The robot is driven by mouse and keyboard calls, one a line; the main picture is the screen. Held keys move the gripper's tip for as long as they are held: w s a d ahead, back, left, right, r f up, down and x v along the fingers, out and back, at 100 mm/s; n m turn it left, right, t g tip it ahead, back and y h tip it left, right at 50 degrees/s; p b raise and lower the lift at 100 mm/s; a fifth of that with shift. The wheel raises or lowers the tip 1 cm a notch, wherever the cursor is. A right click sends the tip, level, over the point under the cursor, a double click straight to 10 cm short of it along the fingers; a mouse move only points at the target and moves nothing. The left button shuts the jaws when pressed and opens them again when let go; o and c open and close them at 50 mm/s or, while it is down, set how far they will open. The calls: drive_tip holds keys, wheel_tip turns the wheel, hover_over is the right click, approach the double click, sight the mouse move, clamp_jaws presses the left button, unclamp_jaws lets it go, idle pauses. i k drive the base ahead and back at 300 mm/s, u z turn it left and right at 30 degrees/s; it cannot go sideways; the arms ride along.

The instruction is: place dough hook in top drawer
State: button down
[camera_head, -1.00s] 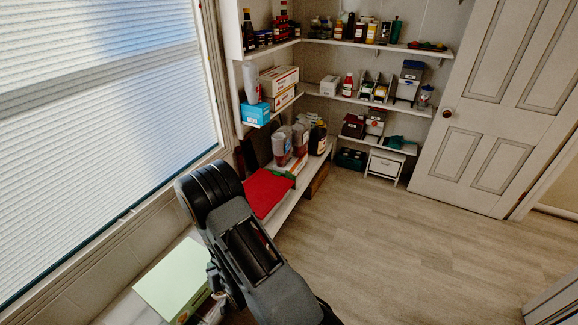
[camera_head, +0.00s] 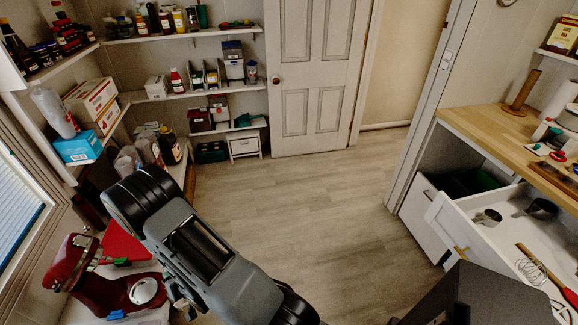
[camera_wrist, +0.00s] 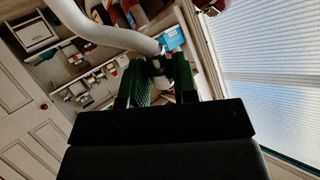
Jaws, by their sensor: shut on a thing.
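In the wrist view my gripper (camera_wrist: 158,76) is shut on the dough hook (camera_wrist: 110,35), a thick pale curved metal piece that runs from the fingertips towards the upper left. In the head view my arm hides most of the gripper, and I cannot make out the hook there. The top drawer (camera_head: 472,236) is pulled open below the wooden counter at the right. It holds a whisk (camera_head: 532,268), a red-handled utensil and metal cups (camera_head: 541,208). My gripper is on the left side of the room, well apart from the drawer.
A red stand mixer (camera_head: 88,277) stands at the lower left, close to my arm. Stocked shelves (camera_head: 185,93) line the left and back walls. The wooden counter (camera_head: 500,133) carries several items. The floor (camera_head: 300,205) between is clear.

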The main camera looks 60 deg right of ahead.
sight(547, 258)
drive_tip(key=z, duration=0.65)
drive_tip(key=k, duration=0.15)
drive_tip(key=z, duration=1.75)
